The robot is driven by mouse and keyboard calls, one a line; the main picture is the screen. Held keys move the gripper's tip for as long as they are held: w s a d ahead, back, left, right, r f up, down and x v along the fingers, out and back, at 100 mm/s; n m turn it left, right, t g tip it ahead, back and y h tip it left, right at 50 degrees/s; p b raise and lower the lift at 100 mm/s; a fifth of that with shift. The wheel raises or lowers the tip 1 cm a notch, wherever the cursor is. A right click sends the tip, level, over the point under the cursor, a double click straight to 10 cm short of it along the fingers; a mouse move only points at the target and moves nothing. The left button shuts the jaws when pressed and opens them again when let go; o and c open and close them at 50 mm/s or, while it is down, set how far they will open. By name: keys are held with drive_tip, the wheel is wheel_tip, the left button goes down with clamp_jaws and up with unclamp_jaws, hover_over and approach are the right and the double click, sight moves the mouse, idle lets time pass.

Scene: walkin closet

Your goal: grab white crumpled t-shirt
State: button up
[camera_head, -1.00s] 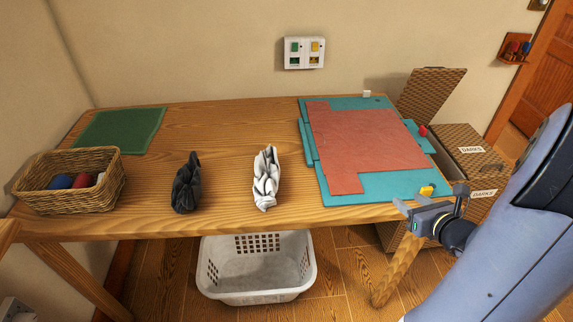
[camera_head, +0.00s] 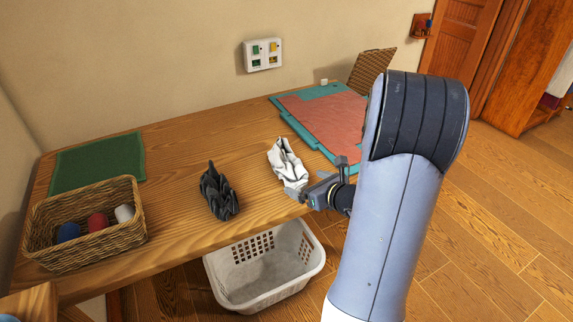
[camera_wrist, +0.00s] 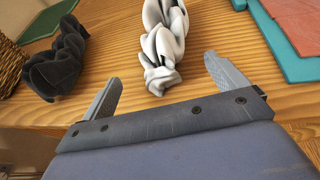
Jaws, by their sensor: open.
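The white crumpled t-shirt (camera_head: 288,162) lies on the wooden table near its front edge. In the wrist view the white t-shirt (camera_wrist: 162,45) is straight ahead, with its near end close to the gap between my fingers. My gripper (camera_head: 318,180) is open and empty at the table's front edge, just in front of the shirt's near end. In the wrist view both fingers of my gripper (camera_wrist: 163,85) are spread wide, one on each side of the shirt's line. Whether a finger touches the cloth cannot be told.
A dark crumpled garment (camera_head: 219,193) lies left of the shirt. A wicker basket (camera_head: 85,228) with balled items stands at the left, near a green mat (camera_head: 98,163). A teal board (camera_head: 290,112) with a red sheet lies at the right. A white laundry basket (camera_head: 265,290) stands below.

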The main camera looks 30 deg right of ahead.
sight(298, 182)
drive_tip(key=shift+f+x, duration=0.25)
drive_tip(key=shift+x, duration=1.15)
drive_tip(key=shift+f+x, duration=0.25)
drive_tip(key=shift+x, duration=1.15)
drive_tip(key=shift+s+d, duration=0.2)
drive_tip(key=shift+c, duration=0.3)
drive_tip(key=shift+r, duration=0.1)
drive_tip(key=c, duration=1.1)
